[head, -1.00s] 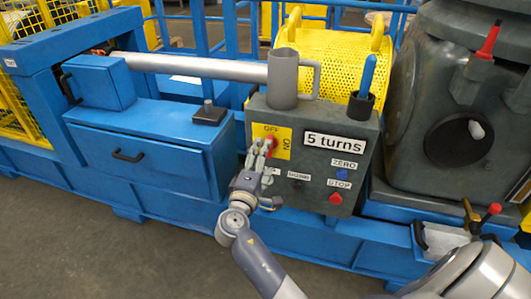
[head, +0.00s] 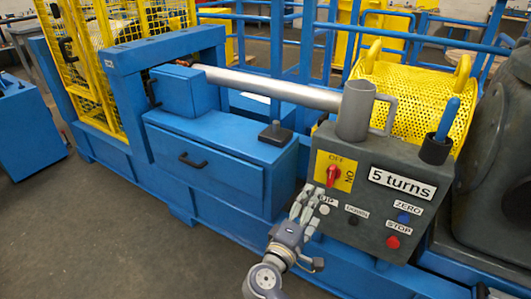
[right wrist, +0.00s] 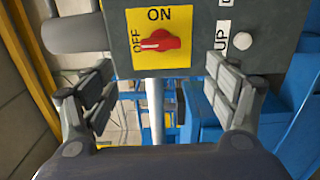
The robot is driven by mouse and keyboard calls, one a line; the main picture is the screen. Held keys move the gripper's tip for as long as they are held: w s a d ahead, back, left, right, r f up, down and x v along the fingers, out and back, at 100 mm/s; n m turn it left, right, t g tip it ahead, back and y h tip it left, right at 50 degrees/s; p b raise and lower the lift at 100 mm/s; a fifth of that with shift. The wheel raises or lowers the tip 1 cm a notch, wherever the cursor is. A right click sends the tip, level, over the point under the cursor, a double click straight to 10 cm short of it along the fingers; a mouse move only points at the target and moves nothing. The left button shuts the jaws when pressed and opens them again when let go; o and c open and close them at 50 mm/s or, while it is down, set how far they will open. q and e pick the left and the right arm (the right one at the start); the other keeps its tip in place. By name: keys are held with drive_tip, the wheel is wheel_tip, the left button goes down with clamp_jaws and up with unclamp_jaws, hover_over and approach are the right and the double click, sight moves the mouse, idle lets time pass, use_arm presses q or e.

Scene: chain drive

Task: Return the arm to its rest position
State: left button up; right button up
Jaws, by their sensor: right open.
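My right gripper (head: 306,200) is open and empty in front of the grey control box (head: 335,240), just below the red rotary switch (head: 333,175). The switch sits on a yellow OFF/ON plate (head: 346,183), apart from the fingers. In the right wrist view, the red switch (right wrist: 160,42) shows beyond the gap between the open fingers (right wrist: 160,88), its narrow end toward OFF. The white UP button (head: 324,210) is close beside the fingertips in the head view. My left gripper is not in view.
The box also carries a "5 turns" label (head: 402,184), a black button (head: 352,220), a blue ZERO button (head: 403,218) and a red STOP button (head: 393,241). A blue drawer cabinet (head: 235,180) stands to the left. Grey floor (head: 110,240) in front is clear.

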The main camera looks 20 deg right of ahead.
drive_tip(key=shift+f, duration=0.15)
drive_tip(key=s+a+f+g+y, duration=0.1)
drive_tip(key=s+f+g+y, duration=0.2)
drive_tip(key=f, duration=0.9)
drive_tip(key=s+a+f+g+y, duration=0.1)
drive_tip(key=s+f+y, duration=0.3)
drive_tip(key=f, duration=0.8)
drive_tip(key=s+a+f+m+g+y, duration=0.2)
drive_tip(key=s+f+m+g+y, duration=0.1)
drive_tip(key=s+f, duration=0.75)
drive_tip(key=s+a+f+m+g+y, duration=0.35)
drive_tip(key=s+f, duration=0.45)
drive_tip(key=s, duration=0.3)
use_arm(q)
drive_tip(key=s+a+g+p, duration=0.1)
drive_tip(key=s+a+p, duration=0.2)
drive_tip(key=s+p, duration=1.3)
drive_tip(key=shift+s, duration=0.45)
use_arm(e)
drive_tip(key=s+d, duration=0.3)
drive_tip(key=s, duration=1.2)
drive_tip(key=shift+s+d, duration=0.2)
drive_tip(key=shift+s, duration=0.15)
